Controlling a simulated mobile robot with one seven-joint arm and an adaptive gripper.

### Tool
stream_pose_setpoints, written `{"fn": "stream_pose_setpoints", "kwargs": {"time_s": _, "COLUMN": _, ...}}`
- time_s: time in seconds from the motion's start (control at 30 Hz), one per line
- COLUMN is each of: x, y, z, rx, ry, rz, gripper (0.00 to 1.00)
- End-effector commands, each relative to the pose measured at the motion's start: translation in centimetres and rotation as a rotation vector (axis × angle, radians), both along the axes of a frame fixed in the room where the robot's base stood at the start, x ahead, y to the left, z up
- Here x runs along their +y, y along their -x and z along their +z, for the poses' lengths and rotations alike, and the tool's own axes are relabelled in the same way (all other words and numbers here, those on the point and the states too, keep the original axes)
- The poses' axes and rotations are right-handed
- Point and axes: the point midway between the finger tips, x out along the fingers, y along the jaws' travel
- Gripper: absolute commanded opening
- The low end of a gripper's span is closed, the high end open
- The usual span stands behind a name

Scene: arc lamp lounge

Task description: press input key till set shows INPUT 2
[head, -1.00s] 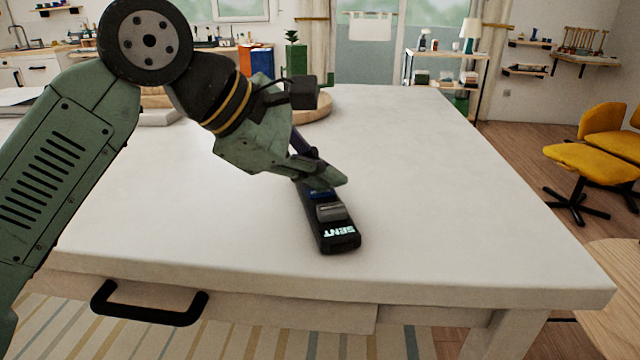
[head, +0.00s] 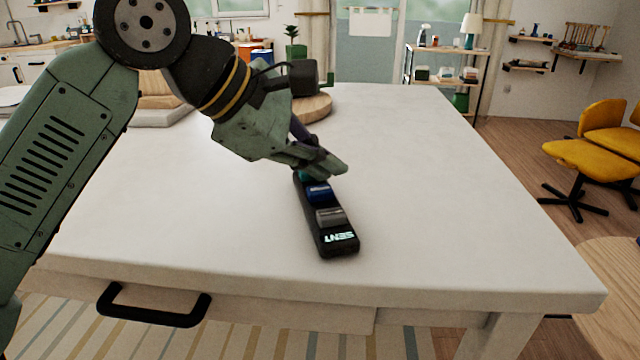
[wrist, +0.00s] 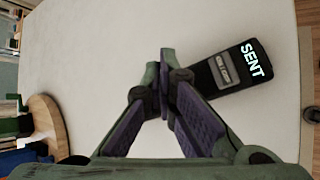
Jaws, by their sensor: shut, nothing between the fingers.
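A black remote (head: 325,243) lies on the white table, its display (head: 339,237) towards the near edge and lit with the word SENT. Along it are a grey key (head: 330,217), a blue key (head: 318,192) and a teal key (head: 304,175), partly hidden by my gripper. My gripper (head: 340,170) is shut and empty, over the far part of the remote and apparently clear of the keys. In the wrist view, the fingertips (wrist: 166,54) are left of the grey key (wrist: 223,69), whose small label is hard to read. I see no television set.
The white table (head: 440,200) is clear right of the remote. A round wooden board (head: 312,107) and a plant (head: 295,45) are at the back. A drawer handle (head: 152,312) projects at the front. Yellow chairs (head: 590,160) stand at the right.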

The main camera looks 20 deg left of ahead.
Motion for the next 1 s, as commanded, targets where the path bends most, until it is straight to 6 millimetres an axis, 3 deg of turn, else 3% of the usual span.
{"fn": "stream_pose_setpoints", "kwargs": {"time_s": 0.23, "x": 0.0, "y": 0.0, "z": 0.7, "rx": 0.000, "ry": 0.000, "rz": 0.000, "gripper": 0.00}}
{"fn": "stream_pose_setpoints", "kwargs": {"time_s": 0.7, "x": 0.0, "y": 0.0, "z": 5.1, "rx": 0.000, "ry": -0.001, "rz": -0.001, "gripper": 0.00}}
{"fn": "stream_pose_setpoints", "kwargs": {"time_s": 1.0, "x": 0.0, "y": 0.0, "z": 5.0, "rx": 0.000, "ry": 0.000, "rz": 0.000, "gripper": 0.00}}
